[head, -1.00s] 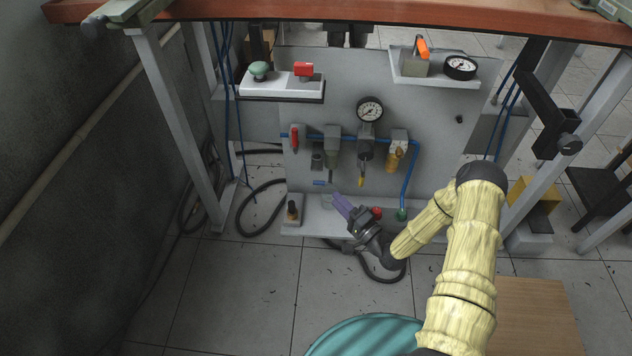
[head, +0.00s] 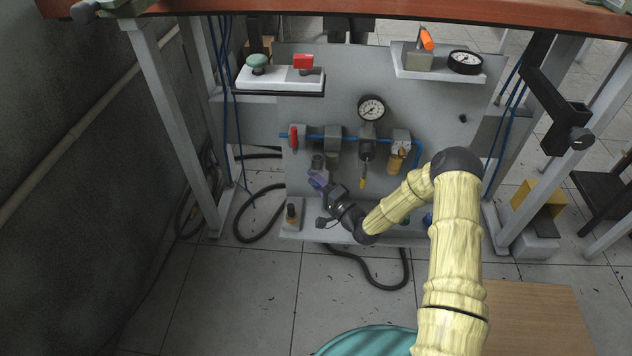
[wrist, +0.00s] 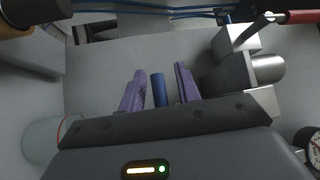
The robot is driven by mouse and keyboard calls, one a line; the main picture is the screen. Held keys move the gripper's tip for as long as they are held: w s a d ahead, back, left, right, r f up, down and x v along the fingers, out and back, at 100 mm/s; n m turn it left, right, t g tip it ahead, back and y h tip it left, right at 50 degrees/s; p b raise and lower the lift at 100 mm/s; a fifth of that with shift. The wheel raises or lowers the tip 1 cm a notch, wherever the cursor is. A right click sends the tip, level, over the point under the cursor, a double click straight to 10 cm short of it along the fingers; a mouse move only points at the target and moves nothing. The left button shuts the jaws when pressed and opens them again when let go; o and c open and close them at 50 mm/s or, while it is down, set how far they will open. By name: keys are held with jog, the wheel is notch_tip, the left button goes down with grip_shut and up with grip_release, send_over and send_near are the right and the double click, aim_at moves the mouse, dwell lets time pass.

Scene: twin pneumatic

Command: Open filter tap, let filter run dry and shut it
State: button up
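In the wrist view a small blue cylinder (wrist: 158,90), which looks like the filter's tap, stands between my purple fingers. My gripper (head: 317,181) is just below the filter in the head view. In the wrist view its fingers (wrist: 160,88) are apart, with gaps on both sides of the blue piece. The gripper hides the blue piece in the head view. I cannot tell whether the tap is open or how much the filter holds.
A red-handled valve (head: 294,138) is left of the filter; a pressure gauge (head: 372,108) and yellow-bowled unit (head: 398,155) are to its right. A pale round vessel (wrist: 40,138) shows in the wrist view. Hoses lie on the floor.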

grip_shut()
jog(key=shift+n+p, duration=0.3)
jog(key=shift+p, duration=0.35)
jog(key=shift+s+d+f+n+g+h+p, duration=0.1)
jog(key=shift+d+f+n+g+h+p, duration=0.15)
jog(key=shift+f+n+g+h+p, duration=1.05)
jog(key=shift+w+d+r+n+g+h+p, duration=0.15)
jog(key=shift+n+h+p, duration=0.45)
jog(key=shift+p, duration=1.55)
jog(key=shift+s+d+f+n+g+h+p, duration=0.15)
jog(key=shift+d+f+n+g+h+p, duration=0.15)
jog(key=shift+f+n+g+h+p, duration=1.05)
jog(key=shift+r+m+t+y+p, duration=0.25)
jog(key=shift+r+m+t+p, duration=0.15)
jog(key=shift+r+m+t, duration=0.25)
jog(key=shift+o, duration=0.6)
grip_release()
jog(key=shift+r, duration=0.1)
